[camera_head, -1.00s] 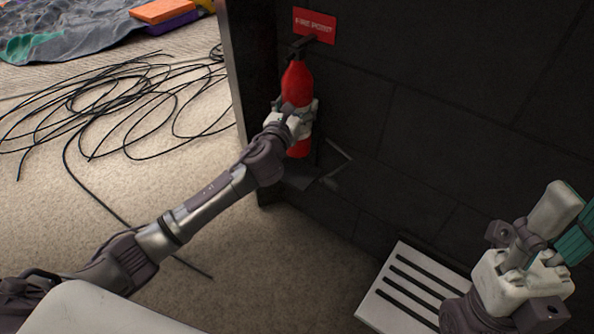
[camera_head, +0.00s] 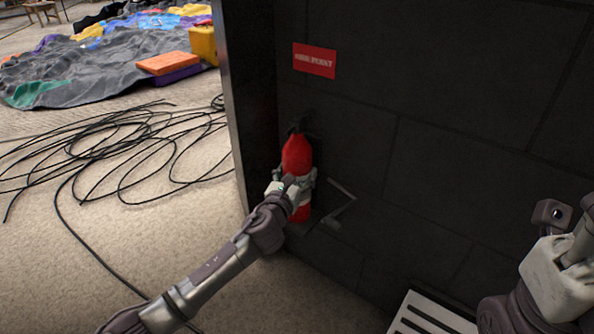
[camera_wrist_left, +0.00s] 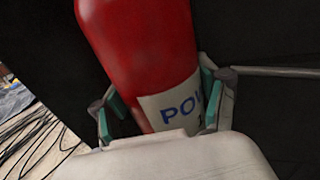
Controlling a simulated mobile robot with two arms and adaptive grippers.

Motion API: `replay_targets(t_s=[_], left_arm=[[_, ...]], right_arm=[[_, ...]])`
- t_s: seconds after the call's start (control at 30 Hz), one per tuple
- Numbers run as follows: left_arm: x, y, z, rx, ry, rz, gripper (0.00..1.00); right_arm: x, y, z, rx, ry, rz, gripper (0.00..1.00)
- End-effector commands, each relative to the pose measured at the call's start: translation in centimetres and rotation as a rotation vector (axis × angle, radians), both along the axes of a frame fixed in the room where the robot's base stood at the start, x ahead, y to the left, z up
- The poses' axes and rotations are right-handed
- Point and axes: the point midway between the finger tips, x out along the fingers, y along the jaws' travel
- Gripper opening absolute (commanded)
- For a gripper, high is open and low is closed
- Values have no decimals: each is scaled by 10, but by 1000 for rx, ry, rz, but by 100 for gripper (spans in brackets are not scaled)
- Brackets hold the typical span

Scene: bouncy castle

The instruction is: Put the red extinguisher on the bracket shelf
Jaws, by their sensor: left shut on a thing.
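The red extinguisher (camera_head: 297,152) stands roughly upright close to the dark wall, below the red sign. My left gripper (camera_head: 292,188) is shut around its body, and its teal pads sit on both sides of the extinguisher (camera_wrist_left: 140,45) in the left wrist view. A white label with blue letters shows between the pads. The dark bracket shelf (camera_head: 328,221) is low on the wall at the extinguisher's base, partly hidden by it. I cannot tell whether the base touches the shelf. My right gripper (camera_head: 565,265) is at the right edge, cut off by the frame.
A red sign (camera_head: 314,60) is on the wall. A white slotted panel (camera_head: 432,318) is at the bottom. Black cable coils (camera_head: 120,160) lie on the carpet at left. An orange block (camera_head: 168,63) and a crumpled colourful sheet (camera_head: 90,70) lie behind them.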

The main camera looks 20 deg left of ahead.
Motion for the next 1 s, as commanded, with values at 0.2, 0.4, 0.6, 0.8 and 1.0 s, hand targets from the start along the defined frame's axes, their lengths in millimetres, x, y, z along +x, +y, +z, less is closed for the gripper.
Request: replay_targets(t_s=[0.2, 0.4, 0.6, 0.8, 1.0], left_arm=[[1, 0, 6, -1, -12, -1, 4], [0, 0, -1, 0, 0, 1, 83], [0, 1, -1, 0, 0, 1, 98], [0, 1, -1, 0, 0, 1, 98], [-15, 1, 1, -1, 3, 1, 98]], right_arm=[[0, 0, 2, -1, -1, 0, 40], [0, 0, 1, -1, -2, 0, 40], [0, 0, 1, 0, -2, 0, 40], [0, 0, 1, 0, -2, 0, 40], [-1, -1, 7, 3, -4, 2, 40]])
